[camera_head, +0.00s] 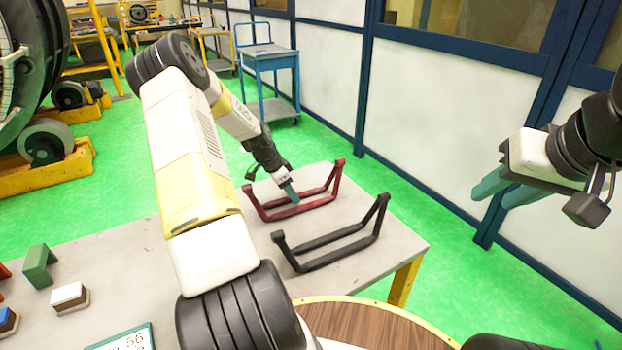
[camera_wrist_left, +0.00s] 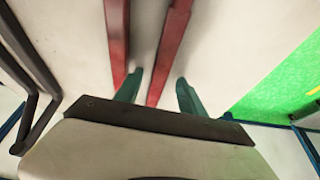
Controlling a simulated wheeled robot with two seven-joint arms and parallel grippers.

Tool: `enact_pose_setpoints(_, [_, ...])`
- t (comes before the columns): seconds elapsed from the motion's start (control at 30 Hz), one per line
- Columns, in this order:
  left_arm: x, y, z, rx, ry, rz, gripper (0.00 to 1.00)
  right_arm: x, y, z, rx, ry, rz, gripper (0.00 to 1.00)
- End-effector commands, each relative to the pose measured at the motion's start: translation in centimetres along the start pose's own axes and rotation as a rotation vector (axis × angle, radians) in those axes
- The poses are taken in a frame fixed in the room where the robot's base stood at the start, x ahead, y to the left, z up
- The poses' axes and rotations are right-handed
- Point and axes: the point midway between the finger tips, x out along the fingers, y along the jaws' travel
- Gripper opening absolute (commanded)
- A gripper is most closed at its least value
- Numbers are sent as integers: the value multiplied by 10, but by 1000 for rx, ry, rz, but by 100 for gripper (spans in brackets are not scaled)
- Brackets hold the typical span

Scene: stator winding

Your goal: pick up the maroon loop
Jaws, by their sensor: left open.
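The maroon loop (camera_head: 322,202) lies on the grey table, with an upturned end at each side. A second maroon bar (camera_wrist_left: 117,42) lies to the left of both fingers. Whether a finger touches the loop I cannot tell. My right gripper (camera_head: 508,192) is open and empty, in the air at the right, away from the table.
A black loop (camera_head: 335,252) of like shape lies just nearer on the table (camera_head: 130,262); it also shows at the left of the left wrist view (camera_wrist_left: 28,90). A green block (camera_head: 40,266) and a white-and-brown block (camera_head: 69,297) stand at the left. A round wooden top (camera_head: 370,325) is in front.

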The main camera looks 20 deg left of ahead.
Motion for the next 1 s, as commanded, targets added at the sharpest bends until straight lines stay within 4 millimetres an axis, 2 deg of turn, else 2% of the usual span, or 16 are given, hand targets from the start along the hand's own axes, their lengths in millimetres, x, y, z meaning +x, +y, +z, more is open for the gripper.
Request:
enact_pose_setpoints(0.3, [6, 0, 0, 0, 0, -1, 45, 0, 0, 0, 0, 0, 0, 36])
enact_pose_setpoints(0.53, [6, 0, 0, 0, 0, -1, 0, 0, 0, 0, 0, 0, 0, 36])
enact_pose_setpoints(1.0, [5, 0, 0, 0, 0, -1, 0, 0, 0, 0, 0, 0, 0, 36])
